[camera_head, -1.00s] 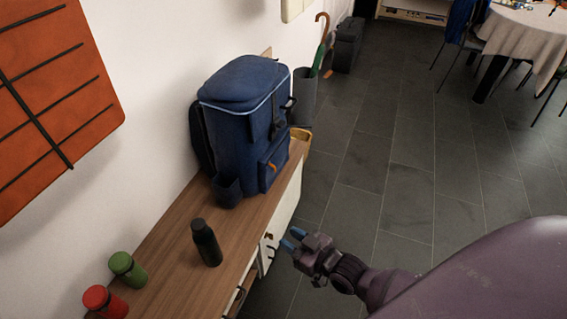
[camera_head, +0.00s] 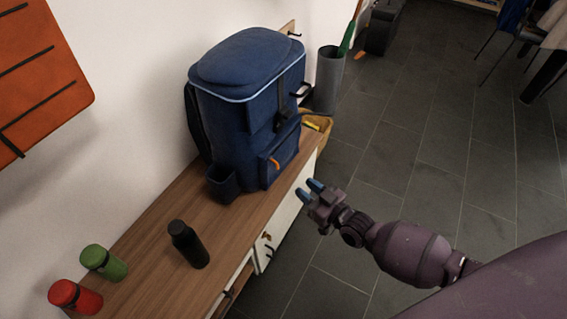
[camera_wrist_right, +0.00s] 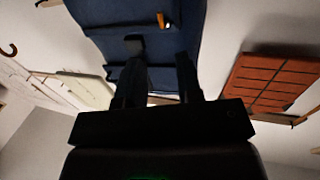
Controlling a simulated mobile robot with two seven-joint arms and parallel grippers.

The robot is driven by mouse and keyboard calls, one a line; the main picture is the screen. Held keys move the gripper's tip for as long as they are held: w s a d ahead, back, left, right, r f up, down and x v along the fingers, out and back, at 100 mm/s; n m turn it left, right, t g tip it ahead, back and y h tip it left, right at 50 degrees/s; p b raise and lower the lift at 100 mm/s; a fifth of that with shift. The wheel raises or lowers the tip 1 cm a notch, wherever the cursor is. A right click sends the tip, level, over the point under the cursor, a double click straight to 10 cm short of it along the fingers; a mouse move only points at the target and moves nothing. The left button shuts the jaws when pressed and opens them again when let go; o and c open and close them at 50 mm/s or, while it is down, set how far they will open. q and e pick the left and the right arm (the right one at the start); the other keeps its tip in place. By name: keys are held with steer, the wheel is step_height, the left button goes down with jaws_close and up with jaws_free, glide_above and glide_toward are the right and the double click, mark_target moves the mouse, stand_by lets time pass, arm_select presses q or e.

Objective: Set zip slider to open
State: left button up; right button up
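A blue backpack (camera_head: 243,110) stands upright on the wooden top of a long cabinet, against the wall. An orange zip slider (camera_head: 274,163) shows on its front pocket (camera_head: 279,157); whether the zip is open or closed is too small to tell. My right gripper (camera_head: 309,190) is open and empty, in front of the backpack and off the cabinet's edge, apart from the slider. In the right wrist view, the blue backpack (camera_wrist_right: 120,18) and the orange slider (camera_wrist_right: 161,20) lie beyond the open fingers (camera_wrist_right: 159,82). My left gripper is out of view.
A grey umbrella stand (camera_head: 328,80) is behind the backpack. The tiled floor (camera_head: 420,150) at right is open.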

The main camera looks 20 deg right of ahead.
steer(key=b+x, duration=0.1)
steer(key=x, duration=0.9)
steer(key=shift+w+a+b, duration=0.15)
steer(key=shift+w+b, duration=0.15)
steer(key=shift+b, duration=0.1)
jaws_close()
